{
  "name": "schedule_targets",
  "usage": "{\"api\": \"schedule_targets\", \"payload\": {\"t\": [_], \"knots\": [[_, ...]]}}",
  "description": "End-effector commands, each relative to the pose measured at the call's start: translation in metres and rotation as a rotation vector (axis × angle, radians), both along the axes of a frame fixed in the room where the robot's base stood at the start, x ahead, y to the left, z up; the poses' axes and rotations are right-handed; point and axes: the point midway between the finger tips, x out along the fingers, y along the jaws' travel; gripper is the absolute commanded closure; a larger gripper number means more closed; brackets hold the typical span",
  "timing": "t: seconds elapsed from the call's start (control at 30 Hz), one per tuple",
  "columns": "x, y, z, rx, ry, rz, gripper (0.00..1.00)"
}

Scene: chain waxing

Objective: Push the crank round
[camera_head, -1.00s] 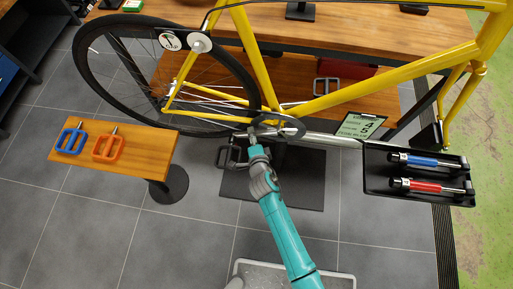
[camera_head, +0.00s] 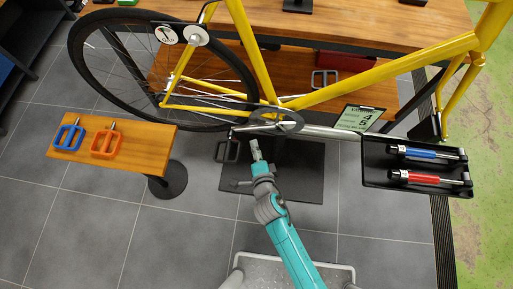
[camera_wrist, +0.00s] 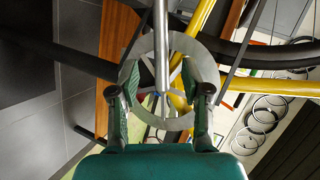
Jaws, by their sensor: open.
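The yellow bicycle's grey chainring (camera_head: 290,120) is at the bottom of the frame in the head view. The crank (camera_head: 252,128) points left from it, with a dark pedal (camera_head: 228,150) hanging at its end. My gripper (camera_head: 255,150) is below the crank and to the right of the pedal, apparently apart from both. In the wrist view my gripper (camera_wrist: 163,85) is open, its green fingers spread. A pale ring (camera_wrist: 178,42) and a grey metal bar (camera_wrist: 161,50) show beyond and between the fingers. I cannot tell the exact depth.
A black tray (camera_head: 380,180) at right holds blue and red tools. A green card (camera_head: 358,119) stands near the tray.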

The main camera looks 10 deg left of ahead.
Motion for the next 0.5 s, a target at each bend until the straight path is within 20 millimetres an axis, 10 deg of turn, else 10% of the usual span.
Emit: {"api": "schedule_targets", "payload": {"t": [0.5], "knots": [[0.045,-0.036,-0.018,0.052,0.342,-0.039,0.53]]}}
